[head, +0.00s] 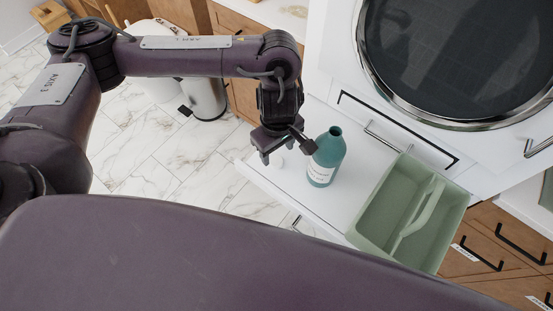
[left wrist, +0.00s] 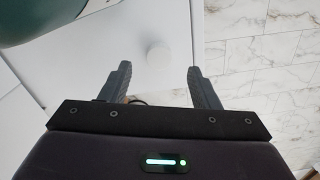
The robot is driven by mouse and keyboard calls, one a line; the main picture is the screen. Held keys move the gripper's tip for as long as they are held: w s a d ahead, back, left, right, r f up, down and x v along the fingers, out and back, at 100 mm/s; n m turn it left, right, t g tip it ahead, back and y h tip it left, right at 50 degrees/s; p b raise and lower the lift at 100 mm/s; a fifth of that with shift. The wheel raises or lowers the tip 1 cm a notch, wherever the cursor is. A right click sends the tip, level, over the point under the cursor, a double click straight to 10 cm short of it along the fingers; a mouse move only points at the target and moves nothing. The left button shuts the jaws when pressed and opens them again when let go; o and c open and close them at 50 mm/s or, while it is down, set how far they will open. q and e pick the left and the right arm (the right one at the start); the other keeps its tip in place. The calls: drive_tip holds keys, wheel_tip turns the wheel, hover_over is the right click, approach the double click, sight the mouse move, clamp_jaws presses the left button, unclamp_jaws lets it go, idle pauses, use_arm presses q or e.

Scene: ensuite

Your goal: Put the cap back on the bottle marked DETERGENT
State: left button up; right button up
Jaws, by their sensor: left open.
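A teal bottle (head: 327,160) with a pale label stands upright and open-necked on a white pull-out shelf (head: 300,188). The label is too small to read. Part of the bottle (left wrist: 45,14) shows at the upper left of the left wrist view. A small round white cap (left wrist: 158,55) lies on the white surface, ahead of and between the fingertips. My left gripper (head: 287,151) is open and empty, above the shelf just left of the bottle. Its two fingers (left wrist: 158,75) are spread apart in the left wrist view. My right gripper is out of view.
A green caddy (head: 371,207) with a central handle stands on the shelf right of the bottle. A front-loading machine (head: 455,122) rises behind. A metal bin (head: 205,98) stands on the marble floor (head: 150,140). Wooden drawers (head: 510,232) are at the right.

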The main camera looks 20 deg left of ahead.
sight(276, 161)
use_arm(q)
drive_tip(key=shift+f, duration=0.5)
wheel_tip(276, 161, down, 3)
drive_tip(key=shift+w+a+f+p, duration=0.1)
drive_tip(key=shift+a+p, duration=0.05)
drive_tip(key=shift+p, duration=0.55)
drive_tip(key=shift+f, duration=0.5)
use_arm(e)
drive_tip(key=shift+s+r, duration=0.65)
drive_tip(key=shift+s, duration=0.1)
use_arm(q)
drive_tip(key=shift+c, duration=0.5)
drive_tip(key=c, duration=0.9)
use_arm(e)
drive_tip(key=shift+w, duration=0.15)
